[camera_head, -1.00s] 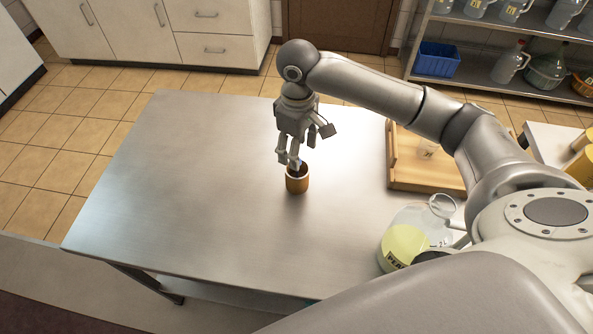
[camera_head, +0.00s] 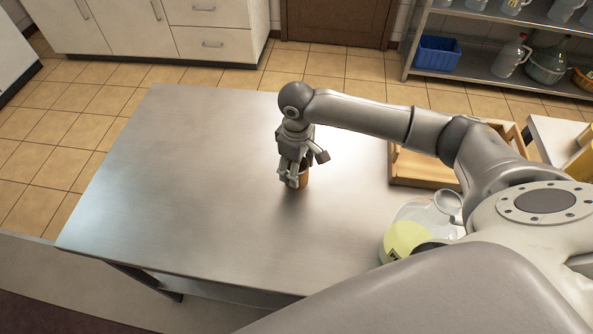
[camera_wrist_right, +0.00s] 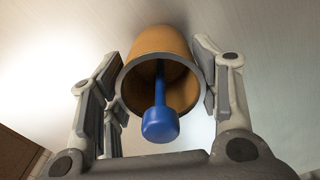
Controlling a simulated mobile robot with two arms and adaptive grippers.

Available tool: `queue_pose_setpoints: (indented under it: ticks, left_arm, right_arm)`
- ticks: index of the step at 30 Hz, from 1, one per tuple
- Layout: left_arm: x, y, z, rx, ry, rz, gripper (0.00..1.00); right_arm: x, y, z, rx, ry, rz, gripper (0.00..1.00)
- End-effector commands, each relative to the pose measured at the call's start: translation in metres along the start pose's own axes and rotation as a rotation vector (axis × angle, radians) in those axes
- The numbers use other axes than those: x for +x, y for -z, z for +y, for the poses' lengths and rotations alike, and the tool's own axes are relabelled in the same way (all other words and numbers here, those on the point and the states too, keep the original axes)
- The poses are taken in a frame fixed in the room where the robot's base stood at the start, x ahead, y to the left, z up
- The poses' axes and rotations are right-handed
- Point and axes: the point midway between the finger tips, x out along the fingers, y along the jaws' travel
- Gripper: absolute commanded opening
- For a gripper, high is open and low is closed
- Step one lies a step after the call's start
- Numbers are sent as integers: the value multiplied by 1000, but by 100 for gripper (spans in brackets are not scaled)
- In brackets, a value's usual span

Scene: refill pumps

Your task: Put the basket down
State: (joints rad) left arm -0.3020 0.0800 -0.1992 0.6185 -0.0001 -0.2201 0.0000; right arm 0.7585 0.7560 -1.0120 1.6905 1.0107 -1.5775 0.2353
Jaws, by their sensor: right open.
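A small orange-brown cup-shaped container (camera_head: 304,178) stands on the steel table, partly hidden by my right gripper (camera_head: 293,181). The right wrist view shows the container (camera_wrist_right: 158,50) with its dark-rimmed mouth toward the camera. A blue piece with a rounded end (camera_wrist_right: 160,124) sticks out of the mouth. My right gripper's fingers (camera_wrist_right: 158,75) are open, one on each side of the container; I cannot tell whether they touch it. No woven basket shows on the table. A blue basket (camera_head: 437,56) sits on the back shelf. My left gripper is out of view.
A clear jug with yellow liquid (camera_head: 405,238) stands at the table's right front, partly behind my arm. A wooden tray (camera_head: 425,168) lies at the right, partly covered by my arm. The left half of the table (camera_head: 170,190) is clear. A shelf rack stands at the back right.

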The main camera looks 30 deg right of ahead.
Motion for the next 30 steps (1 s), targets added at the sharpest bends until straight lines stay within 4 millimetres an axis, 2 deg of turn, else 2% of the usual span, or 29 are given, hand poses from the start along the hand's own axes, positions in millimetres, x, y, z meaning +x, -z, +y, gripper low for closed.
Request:
queue_pose_setpoints:
  ticks: [4, 11, 20, 30]
  left_arm:
    - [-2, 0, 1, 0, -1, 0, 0]
    - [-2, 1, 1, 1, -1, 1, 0]
    - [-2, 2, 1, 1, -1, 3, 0]
    - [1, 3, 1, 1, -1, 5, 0]
  right_arm:
    - [14, 0, 0, 0, 0, -1, 57]
    - [16, 0, 0, -1, 0, 1, 57]
    - [16, 0, 0, 0, -1, 1, 22]
    - [10, 1, 0, 0, -1, 3, 22]
